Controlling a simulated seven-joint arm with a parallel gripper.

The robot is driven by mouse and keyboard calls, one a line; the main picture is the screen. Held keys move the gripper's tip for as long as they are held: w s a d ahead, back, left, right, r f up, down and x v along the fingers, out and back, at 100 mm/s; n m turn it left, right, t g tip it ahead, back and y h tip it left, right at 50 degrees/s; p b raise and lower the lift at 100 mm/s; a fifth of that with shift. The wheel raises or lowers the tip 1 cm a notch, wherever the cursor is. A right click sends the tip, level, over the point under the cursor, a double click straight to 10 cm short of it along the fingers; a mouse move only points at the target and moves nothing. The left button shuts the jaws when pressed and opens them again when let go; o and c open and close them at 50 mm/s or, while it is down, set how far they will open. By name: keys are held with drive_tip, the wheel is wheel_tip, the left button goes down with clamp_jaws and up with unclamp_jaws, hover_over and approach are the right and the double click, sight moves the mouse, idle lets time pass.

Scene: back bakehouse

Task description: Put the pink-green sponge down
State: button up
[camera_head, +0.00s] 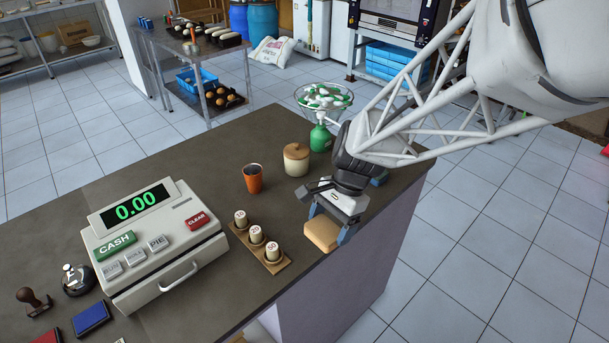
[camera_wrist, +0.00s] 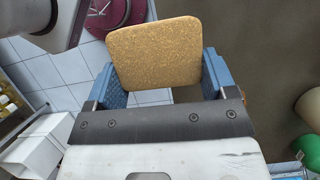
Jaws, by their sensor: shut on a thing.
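My gripper (camera_head: 328,220) is at the counter's right edge with its blue fingers on both sides of a tan, rounded-corner block (camera_head: 321,233). The block also shows between the fingers in the wrist view (camera_wrist: 155,53), with a speckled, sponge-like face. I see no pink or green on its visible faces; its other side is hidden. The block is over or just beside the edge of the dark counter (camera_head: 215,285); I cannot tell whether it touches the top.
A cash register (camera_head: 160,245) is to the left. Bare counter lies between strip and edge.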

drive_tip(key=s+f, duration=0.1)
drive_tip(key=s, duration=0.7)
drive_tip(key=shift+d+f, duration=0.2)
drive_tip(key=shift+f, duration=0.1)
drive_tip(key=shift+w, duration=0.1)
hover_over(306, 219)
drive_tip(key=s, duration=0.3)
drive_tip(key=shift+w+f, duration=0.2)
drive_tip(key=shift+f, duration=0.55)
drive_tip(key=shift+f, duration=1.75)
drive_tip(key=shift+f, duration=0.15)
drive_tip(key=o, duration=0.9)
